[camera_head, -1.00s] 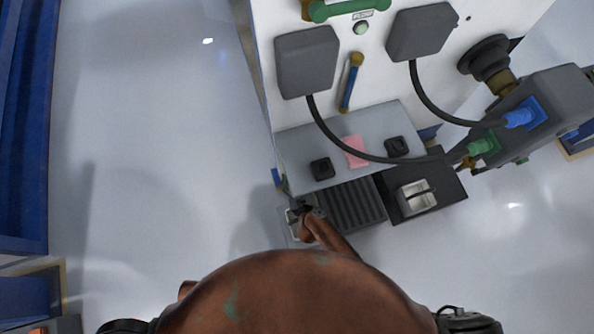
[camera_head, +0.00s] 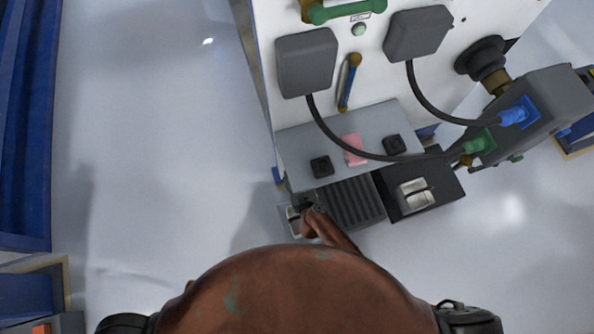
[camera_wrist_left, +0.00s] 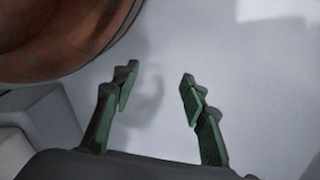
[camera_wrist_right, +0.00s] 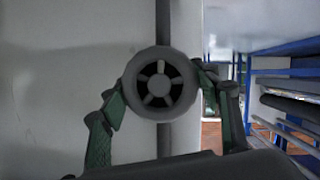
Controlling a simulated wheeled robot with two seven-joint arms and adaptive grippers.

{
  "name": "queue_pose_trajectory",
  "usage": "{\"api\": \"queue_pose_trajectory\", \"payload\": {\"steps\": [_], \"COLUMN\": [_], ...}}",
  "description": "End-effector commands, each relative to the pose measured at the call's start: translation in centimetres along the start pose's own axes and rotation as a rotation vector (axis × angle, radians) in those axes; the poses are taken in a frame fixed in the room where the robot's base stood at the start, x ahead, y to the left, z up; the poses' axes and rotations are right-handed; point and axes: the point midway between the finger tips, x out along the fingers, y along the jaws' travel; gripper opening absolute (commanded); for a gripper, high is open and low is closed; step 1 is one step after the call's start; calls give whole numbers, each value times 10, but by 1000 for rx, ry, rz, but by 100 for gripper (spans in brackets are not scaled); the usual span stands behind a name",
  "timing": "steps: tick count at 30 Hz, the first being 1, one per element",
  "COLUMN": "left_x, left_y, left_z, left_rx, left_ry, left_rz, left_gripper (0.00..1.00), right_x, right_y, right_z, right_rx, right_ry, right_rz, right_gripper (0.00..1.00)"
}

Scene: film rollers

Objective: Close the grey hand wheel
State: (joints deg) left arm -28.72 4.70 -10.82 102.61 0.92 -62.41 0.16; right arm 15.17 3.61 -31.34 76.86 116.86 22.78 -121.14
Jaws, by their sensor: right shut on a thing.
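The grey hand wheel (camera_wrist_right: 158,86) is in the middle of the right wrist view, facing the camera, with a thick round rim, spokes and a hub. A grey vertical pipe runs behind it. My right gripper (camera_wrist_right: 163,82) has its green fingers on the left and right of the rim and is shut on the wheel. The wheel's back and stem are hidden. My left gripper (camera_wrist_left: 158,76) is open and empty, with pale floor beyond its fingers. Neither gripper's fingers show in the head view.
A white panel (camera_head: 385,75) carries grey boxes, cables and a green handle (camera_head: 345,11). A grey machine box (camera_head: 545,105) stands at its right. Blue racks (camera_wrist_right: 285,70) are at the right in the right wrist view. The floor (camera_head: 150,150) at left is clear.

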Motion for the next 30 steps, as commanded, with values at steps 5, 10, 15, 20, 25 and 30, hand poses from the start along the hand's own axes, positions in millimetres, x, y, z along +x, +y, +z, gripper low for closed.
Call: {"api": "queue_pose_trajectory", "payload": {"steps": [5,10,15,20,25,30], "left_x": [31,57,73,81,84,84], "left_y": [-10,-16,-15,-15,-15,-14], "left_z": [17,36,53,63,66,66], "left_rx": [-1,1,10,16,17,17], "left_ry": [-1,-3,-3,-3,-4,-4], "left_rz": [-13,-20,-20,-20,-20,-20], "left_gripper": [40,40,40,40,40,40], "right_x": [-1,-1,-1,-1,0,0], "right_y": [2,1,1,1,0,0], "right_z": [-5,-4,-3,-1,0,0], "right_rx": [64,144,229,314,396,454], "right_ry": [2,1,0,0,-1,-1], "right_rz": [-29,-61,-96,-131,-164,-188], "right_gripper": [33,33,33,33,33,33]}}
